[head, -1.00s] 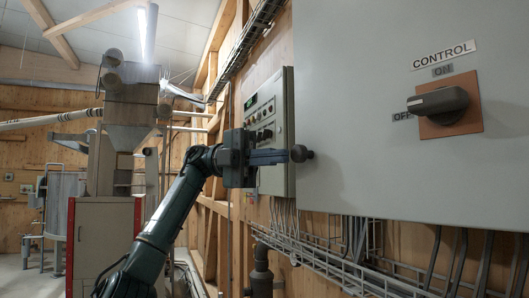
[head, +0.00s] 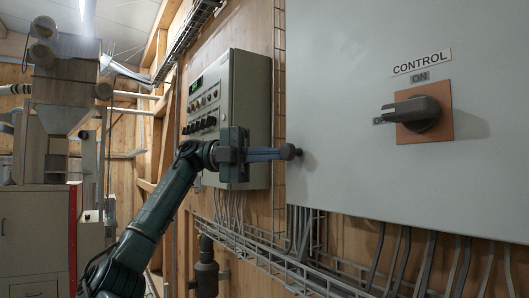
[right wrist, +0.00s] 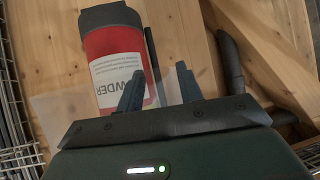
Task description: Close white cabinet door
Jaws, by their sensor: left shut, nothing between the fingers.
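The large pale grey-white cabinet door (head: 340,100) fills the right of the head view. It bears a CONTROL label and a dark rotary switch (head: 418,114) on an orange plate. A dark round knob (head: 296,153) is at its left edge. I cannot tell whether the door stands ajar. My left gripper (head: 284,154) is shut and empty, its fingertips at the knob, seemingly touching it. My right gripper (right wrist: 156,85) shows in the right wrist view with its fingers apart and nothing between them.
A smaller grey control box (head: 248,110) with buttons hangs left of the door. Cable trays and cables (head: 300,255) run below. A feed machine (head: 60,110) stands far left. A red and black cylinder labelled "…WDER" (right wrist: 112,45) is beyond my right fingers, by wooden boards.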

